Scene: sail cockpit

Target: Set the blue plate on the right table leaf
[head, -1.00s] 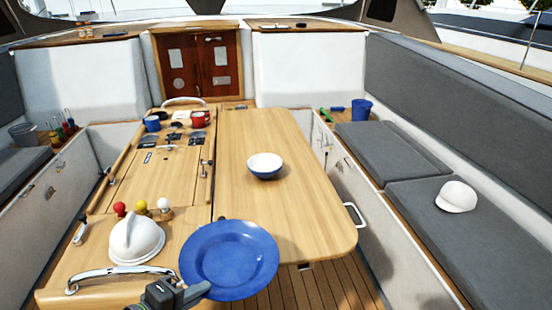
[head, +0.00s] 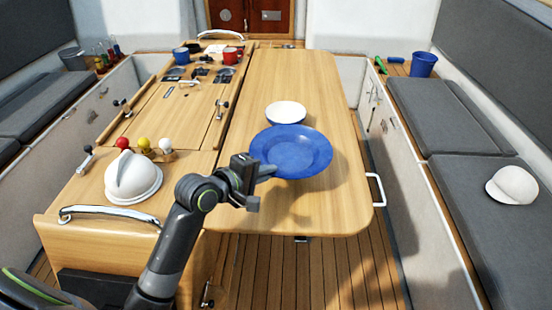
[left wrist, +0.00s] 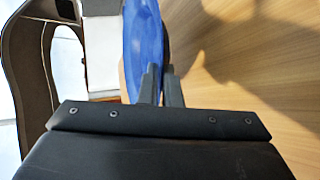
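The blue plate (head: 291,152) is held above the right table leaf (head: 300,80), near the leaf's front half, and its shadow falls on the wood. My left gripper (head: 262,172) is shut on the plate's left rim. In the left wrist view the plate (left wrist: 146,40) shows edge-on between the two fingers (left wrist: 161,84), with the wood of the leaf beside it. A white bowl with a blue outside (head: 286,113) stands on the leaf just behind the plate, partly covered by it. My right gripper is not in view.
Blue and red mugs (head: 181,56) stand at the back left. A white cap (head: 512,186) lies on the right bench.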

